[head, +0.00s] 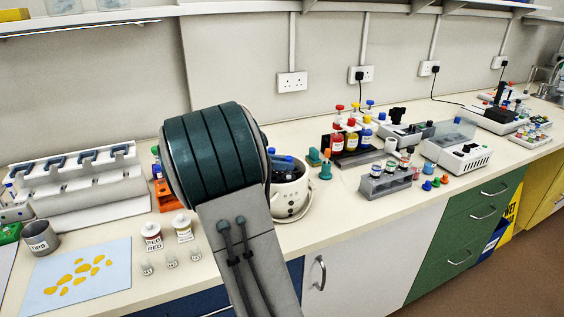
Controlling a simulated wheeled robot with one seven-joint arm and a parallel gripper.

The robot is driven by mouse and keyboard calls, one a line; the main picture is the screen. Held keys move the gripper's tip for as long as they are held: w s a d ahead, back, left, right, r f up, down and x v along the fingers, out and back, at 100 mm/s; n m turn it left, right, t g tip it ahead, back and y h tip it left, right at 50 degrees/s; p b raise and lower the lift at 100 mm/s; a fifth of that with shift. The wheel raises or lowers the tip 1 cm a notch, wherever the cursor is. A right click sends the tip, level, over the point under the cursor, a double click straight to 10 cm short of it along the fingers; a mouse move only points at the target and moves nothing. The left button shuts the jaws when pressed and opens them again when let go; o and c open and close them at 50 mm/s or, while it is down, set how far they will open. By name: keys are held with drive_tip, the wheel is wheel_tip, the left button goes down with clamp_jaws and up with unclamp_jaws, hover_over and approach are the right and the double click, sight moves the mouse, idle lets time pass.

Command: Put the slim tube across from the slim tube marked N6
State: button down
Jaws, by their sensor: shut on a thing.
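My arm, with a teal joint and a grey link, fills the middle of the head view. My gripper cannot be seen, nor can anything it holds. No slim tube can be told for certain, and no N6 mark is legible. A grey rack (384,186) on the bench right of centre holds several small capped tubes. A white device with a raised clear lid (458,132) stands behind it to the right; its inside cannot be made out.
Several colour-capped bottles (352,137) stand behind the rack. Loose coloured caps (428,185) lie near the front edge. A white pot (292,192) is partly behind my arm. Left are a pipette stand (85,180), a grey cup (40,238) and a stained blue sheet (80,275).

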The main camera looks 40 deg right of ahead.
drive_tip(key=shift+f, duration=0.4)
drive_tip(key=c, duration=1.3)
unclamp_jaws()
drive_tip(key=shift+o, duration=0.2)
drive_tip(key=shift+r, duration=0.1)
drive_tip(key=v, duration=1.3)
drive_tip(key=shift+a, duration=0.4)
